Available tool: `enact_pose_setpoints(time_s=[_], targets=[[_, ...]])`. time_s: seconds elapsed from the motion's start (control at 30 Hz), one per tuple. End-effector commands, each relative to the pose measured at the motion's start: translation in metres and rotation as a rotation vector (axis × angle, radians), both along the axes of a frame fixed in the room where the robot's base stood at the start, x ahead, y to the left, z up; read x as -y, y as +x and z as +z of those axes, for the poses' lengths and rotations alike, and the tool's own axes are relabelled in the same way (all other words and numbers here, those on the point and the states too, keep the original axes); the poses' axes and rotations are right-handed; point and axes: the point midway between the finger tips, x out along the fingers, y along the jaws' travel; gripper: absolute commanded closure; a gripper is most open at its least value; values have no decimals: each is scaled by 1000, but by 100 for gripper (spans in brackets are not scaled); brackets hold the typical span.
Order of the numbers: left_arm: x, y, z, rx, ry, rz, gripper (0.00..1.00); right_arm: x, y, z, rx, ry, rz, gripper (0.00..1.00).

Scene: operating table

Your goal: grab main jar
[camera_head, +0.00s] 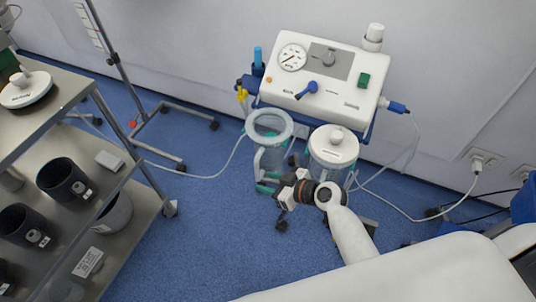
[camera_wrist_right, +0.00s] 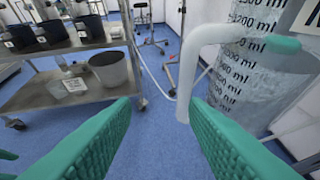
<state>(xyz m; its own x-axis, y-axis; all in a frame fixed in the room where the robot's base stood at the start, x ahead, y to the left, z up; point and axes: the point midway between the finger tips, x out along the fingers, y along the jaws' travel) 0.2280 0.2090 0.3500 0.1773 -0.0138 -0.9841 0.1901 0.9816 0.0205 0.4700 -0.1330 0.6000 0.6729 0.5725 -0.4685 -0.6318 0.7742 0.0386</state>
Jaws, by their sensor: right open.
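A clear jar (camera_head: 270,125) with an open, pale rim hangs at the front left of the white suction unit (camera_head: 325,70). A second jar (camera_head: 333,150) with a white knobbed lid hangs to its right. My right gripper (camera_head: 268,182) is open, with its green fingers low beside the open jar. In the right wrist view, the open jar (camera_wrist_right: 265,70), marked in ml, stands at the right. Its white handle (camera_wrist_right: 187,75) hangs down ahead of the gap between the fingers (camera_wrist_right: 163,103), apparently not gripped. My left gripper is out of view.
A steel cart (camera_head: 125,185) with dark pots (camera_head: 62,180) stands at the left. A white lid (camera_head: 25,90) lies on its top. A wheeled stand (camera_head: 160,125) is behind it. Thin hoses and a power cable (camera_head: 440,212) run around the unit. Blue floor (camera_head: 190,240) between is clear.

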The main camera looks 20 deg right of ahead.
Motion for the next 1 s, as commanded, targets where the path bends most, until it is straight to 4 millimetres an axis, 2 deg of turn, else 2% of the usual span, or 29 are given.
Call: enact_pose_setpoints(time_s=[0.1, 0.23, 0.8, 1.0], targets=[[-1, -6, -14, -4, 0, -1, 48, 2, 15, 7, 62, 19, -10, 59], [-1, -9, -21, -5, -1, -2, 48, 2, 26, 10, 98, 31, -18, 59], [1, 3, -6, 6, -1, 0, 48, -29, 79, -19, 100, 31, -19, 59], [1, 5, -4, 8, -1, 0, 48, -32, 82, -22, 99, 29, -19, 59]])
